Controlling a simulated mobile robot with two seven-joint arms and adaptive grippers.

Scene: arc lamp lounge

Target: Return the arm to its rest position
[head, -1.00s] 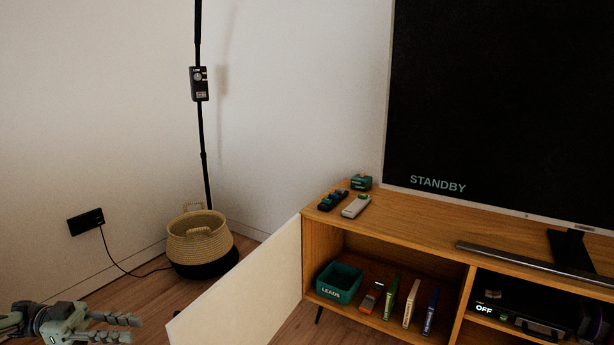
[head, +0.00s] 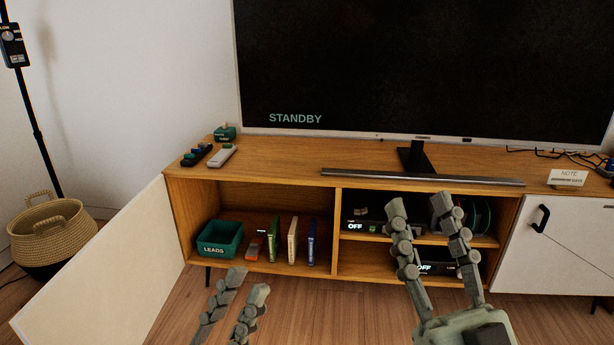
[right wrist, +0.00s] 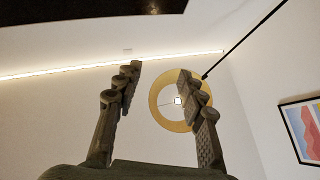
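My left gripper (head: 243,295) shows at the bottom of the head view, in front of the open shelf and over the wooden floor. Its two fingers are apart with nothing between them. My right gripper (head: 426,208) is raised in front of the right shelf compartment, its fingers pointing up. Its fingers are spread and empty.
The media cabinet (head: 262,160) stands ahead, its left door (head: 105,270) swung open toward me. A teal LEADS bin (head: 220,240) and several upright cases sit inside. A large TV (head: 420,70) stands on top. A woven basket (head: 50,235) is at left. Floor between is clear.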

